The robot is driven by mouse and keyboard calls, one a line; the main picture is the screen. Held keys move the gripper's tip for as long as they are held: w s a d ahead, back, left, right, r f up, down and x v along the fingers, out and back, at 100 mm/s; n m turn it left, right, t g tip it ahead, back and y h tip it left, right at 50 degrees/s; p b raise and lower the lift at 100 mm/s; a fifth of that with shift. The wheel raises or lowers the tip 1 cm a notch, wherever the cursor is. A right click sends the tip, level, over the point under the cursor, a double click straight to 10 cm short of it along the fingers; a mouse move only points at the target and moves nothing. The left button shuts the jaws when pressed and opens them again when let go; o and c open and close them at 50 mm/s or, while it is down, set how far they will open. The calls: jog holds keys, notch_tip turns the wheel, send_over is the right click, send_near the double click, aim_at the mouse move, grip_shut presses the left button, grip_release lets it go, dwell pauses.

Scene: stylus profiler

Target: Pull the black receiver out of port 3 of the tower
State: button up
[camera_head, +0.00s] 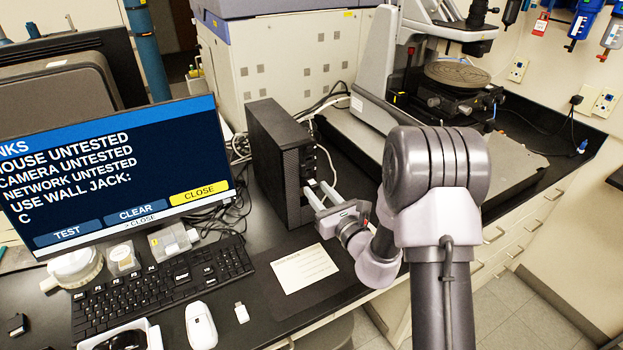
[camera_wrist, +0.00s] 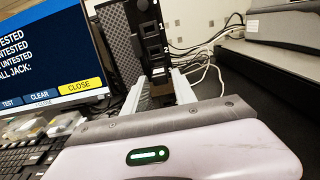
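The black tower (camera_head: 268,165) stands upright on the bench, right of the monitor. In the wrist view its port panel (camera_wrist: 146,20) shows dark ports with the labels 1 and 2; the label for port 3 is not readable. My gripper (camera_head: 316,188) is at the lower part of the panel, with its two pale fingers pointing at it. In the wrist view the fingers of my gripper (camera_wrist: 161,75) are apart, with a gap between them. A small dark shape (camera_wrist: 161,90) shows in the gap below port 2; I cannot tell whether it is the black receiver.
The monitor (camera_head: 115,165) reads "USE WALL JACK: C". A keyboard (camera_head: 165,285), a white mouse (camera_head: 201,325), a small white USB stick (camera_head: 242,313) and a paper card (camera_head: 304,269) lie in front. Cables (camera_wrist: 205,55) run beside the tower. The profiler (camera_head: 460,85) stands at the right.

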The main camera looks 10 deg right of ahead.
jog(key=shift+x, duration=0.9)
jog(key=shift+c, duration=0.4)
grip_shut()
dwell(1.0)
